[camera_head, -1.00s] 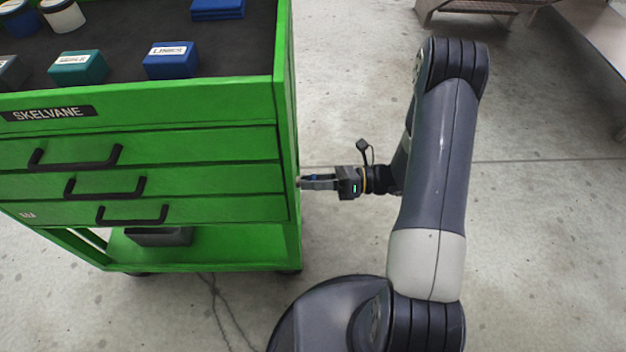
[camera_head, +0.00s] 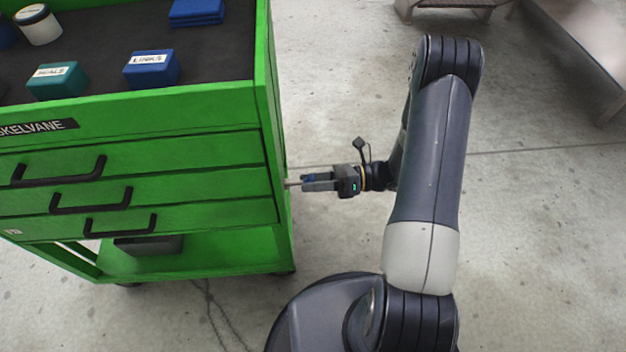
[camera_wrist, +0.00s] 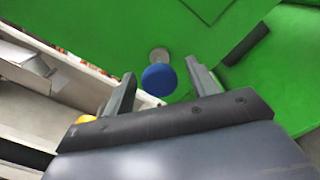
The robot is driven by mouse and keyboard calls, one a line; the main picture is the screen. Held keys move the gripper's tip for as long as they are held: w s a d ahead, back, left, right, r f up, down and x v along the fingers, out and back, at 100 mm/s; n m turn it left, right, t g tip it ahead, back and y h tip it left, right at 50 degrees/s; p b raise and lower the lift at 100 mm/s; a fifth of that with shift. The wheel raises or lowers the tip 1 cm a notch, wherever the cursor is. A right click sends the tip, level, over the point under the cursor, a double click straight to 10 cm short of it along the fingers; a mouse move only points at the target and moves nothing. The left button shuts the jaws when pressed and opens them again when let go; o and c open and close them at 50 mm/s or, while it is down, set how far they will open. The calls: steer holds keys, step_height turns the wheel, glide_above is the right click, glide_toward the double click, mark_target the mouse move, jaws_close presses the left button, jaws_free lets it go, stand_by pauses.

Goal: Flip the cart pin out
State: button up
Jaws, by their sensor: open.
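The cart pin shows in the wrist view as a round blue knob (camera_wrist: 159,80) with a pale metal stem leading to the green cart side. In the head view its thin stem (camera_head: 292,184) sticks out from the right side of the green cart (camera_head: 140,105). My gripper (camera_head: 304,182) is level with the pin and points left at the cart. Its jaws are open, one finger on each side of the blue knob, with gaps visible in the wrist view. In the head view the fingers partly hide the knob.
The cart top holds a teal box (camera_head: 58,81), a blue box (camera_head: 152,69) and a white tub (camera_head: 38,24). Black drawer handles (camera_head: 92,200) project from the front. Concrete floor (camera_head: 540,220) is clear at right. A bench (camera_head: 455,8) stands behind.

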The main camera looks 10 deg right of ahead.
steer(key=shift+d, duration=0.1)
steer(key=d+p, duration=0.1)
steer(key=d, duration=0.9)
steer(key=shift+s+d, duration=0.2)
steer(key=shift+d, duration=0.1)
steer(key=shift+a, duration=0.1)
steer(key=a, duration=0.4)
steer(key=a+b, duration=0.1)
steer(key=a, duration=0.8)
steer(key=shift+w+a, duration=0.2)
steer(key=shift+w, duration=0.05)
steer(key=shift+d, duration=0.1)
